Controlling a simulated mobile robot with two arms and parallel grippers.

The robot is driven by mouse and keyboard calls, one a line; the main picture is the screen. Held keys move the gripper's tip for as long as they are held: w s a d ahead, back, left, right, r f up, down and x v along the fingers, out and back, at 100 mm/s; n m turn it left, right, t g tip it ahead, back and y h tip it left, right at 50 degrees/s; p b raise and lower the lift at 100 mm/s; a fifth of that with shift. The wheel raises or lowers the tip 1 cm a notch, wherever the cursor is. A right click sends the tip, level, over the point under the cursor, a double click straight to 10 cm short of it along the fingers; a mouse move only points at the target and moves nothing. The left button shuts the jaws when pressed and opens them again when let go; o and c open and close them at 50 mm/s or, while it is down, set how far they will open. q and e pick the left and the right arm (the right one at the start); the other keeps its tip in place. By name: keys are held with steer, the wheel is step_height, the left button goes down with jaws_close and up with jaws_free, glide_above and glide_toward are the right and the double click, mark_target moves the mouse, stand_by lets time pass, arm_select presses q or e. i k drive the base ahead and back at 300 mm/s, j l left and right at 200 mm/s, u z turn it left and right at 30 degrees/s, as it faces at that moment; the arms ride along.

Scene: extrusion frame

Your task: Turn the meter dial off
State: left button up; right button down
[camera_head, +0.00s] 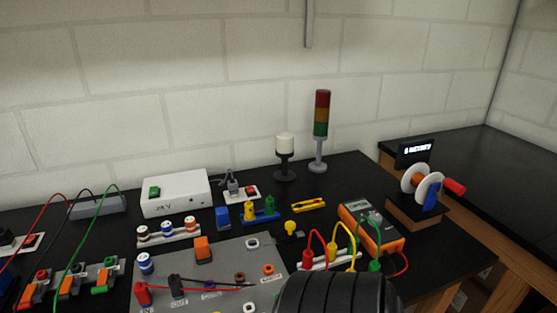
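The meter (389,243) is an orange box with a dark face, lying tilted in the picture on the black bench right of centre. Its dial is too small to make out, so I cannot tell its setting. Green and red leads run close to its face and side. A black ribbed rounded shape (338,293), seemingly part of my own arm, fills the bottom edge just in front of the meter. No gripper fingers show, so neither gripper can be seen.
A grey panel (222,262) with sockets and leads lies left of the meter. Red, yellow and green leads (331,243) arch beside it. A wire spool (421,185) stands to its right. A signal tower (321,120) and white power box (176,193) stand behind.

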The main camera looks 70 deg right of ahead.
mark_target(377, 218)
steer(key=z, duration=2.95)
steer(key=i+l+u, duration=0.1)
steer(key=l+u, duration=0.2)
steer(key=l, duration=0.25)
steer(key=l+u, duration=0.3)
steer(key=l, duration=0.2)
